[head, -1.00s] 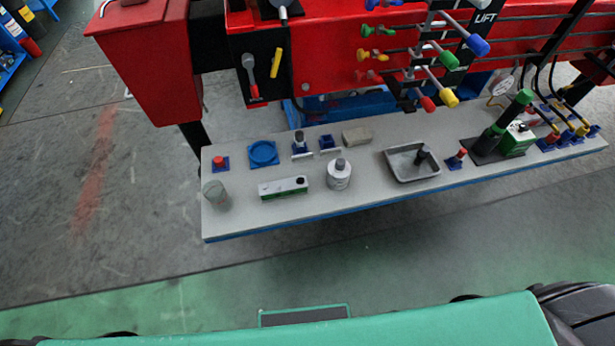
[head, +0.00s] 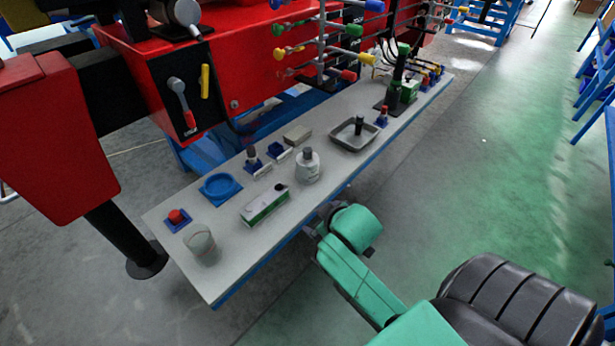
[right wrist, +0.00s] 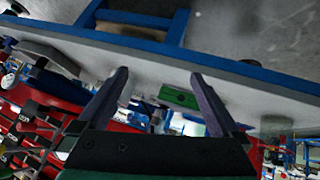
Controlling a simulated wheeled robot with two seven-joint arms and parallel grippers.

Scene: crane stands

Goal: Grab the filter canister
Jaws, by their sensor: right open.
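The filter canister seems to be the pale grey-white cylinder with a dark cap (head: 308,168), upright near the middle of the long grey bench (head: 240,262). My right gripper (head: 318,220) is at the bench's front edge, just in front of the canister and apart from it. In the right wrist view its two dark fingers (right wrist: 160,98) are spread with nothing held between them. I cannot make out the canister clearly in that view. My left gripper is not in view.
A green-and-white box (head: 264,205) lies left of the canister and a grey tray (head: 354,134) stands to its right. A clear cup (head: 201,245), a red button (head: 177,216) and a blue ring (head: 220,188) are farther left. Red machinery with levers (head: 320,40) overhangs the back.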

